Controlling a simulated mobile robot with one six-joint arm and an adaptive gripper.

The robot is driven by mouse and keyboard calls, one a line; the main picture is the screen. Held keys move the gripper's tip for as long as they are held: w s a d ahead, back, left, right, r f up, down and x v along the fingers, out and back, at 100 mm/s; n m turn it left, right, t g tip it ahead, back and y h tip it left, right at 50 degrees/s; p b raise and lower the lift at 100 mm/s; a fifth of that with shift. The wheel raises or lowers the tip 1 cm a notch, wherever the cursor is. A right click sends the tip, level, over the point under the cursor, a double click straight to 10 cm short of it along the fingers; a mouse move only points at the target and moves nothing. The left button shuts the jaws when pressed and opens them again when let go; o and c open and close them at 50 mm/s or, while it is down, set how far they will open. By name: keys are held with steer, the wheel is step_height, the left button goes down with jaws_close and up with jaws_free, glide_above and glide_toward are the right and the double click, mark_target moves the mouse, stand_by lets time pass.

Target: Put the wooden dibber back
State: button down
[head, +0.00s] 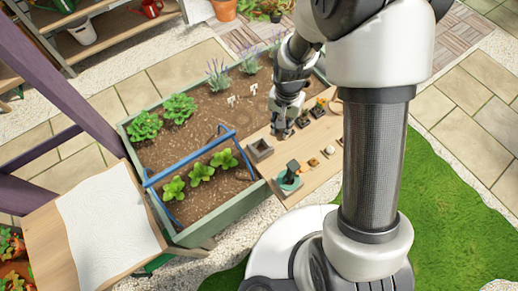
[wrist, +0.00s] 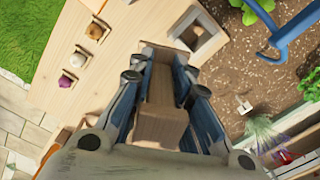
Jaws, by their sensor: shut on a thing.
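My gripper (wrist: 163,72) is shut on a brown wooden piece, which I take to be the wooden dibber (wrist: 160,122), seen between the two dark blue fingers in the wrist view. Its far end is hard to make out. In the head view my gripper (head: 282,128) is over the wooden work board (head: 315,180) at the planter's edge, and the dibber cannot be told apart there. A square holder with a dark opening (wrist: 203,32) lies just beyond the fingers in the wrist view; it also shows in the head view (head: 260,149), left of my gripper.
Small bulbs, one brown (wrist: 95,31), one white (wrist: 78,59) and one purple (wrist: 66,81), sit on the board. A blue bar frame (head: 190,158) crosses the planter soil. Small seedling pots (head: 303,118) stand right of my gripper.

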steer(key=a+r+m+p, duration=0.1)
steer(key=a+r+m, duration=0.4)
steer(key=a+r, duration=0.3)
steer(key=shift+m, duration=0.3)
steer(key=f+b, duration=0.1)
steer(key=f, duration=0.5)
steer(key=d+f+b, duration=0.1)
steer(key=f+b, duration=0.1)
steer(key=f, duration=0.4)
steer(key=f+b, duration=0.2)
steer(key=f, duration=0.4)
steer(key=shift+w+d+f, duration=0.2)
steer(key=shift+w+f, duration=0.1)
steer(key=shift+f, duration=0.05)
steer(key=shift+f, duration=0.15)
steer(key=c, duration=1.5)
jaws_free()
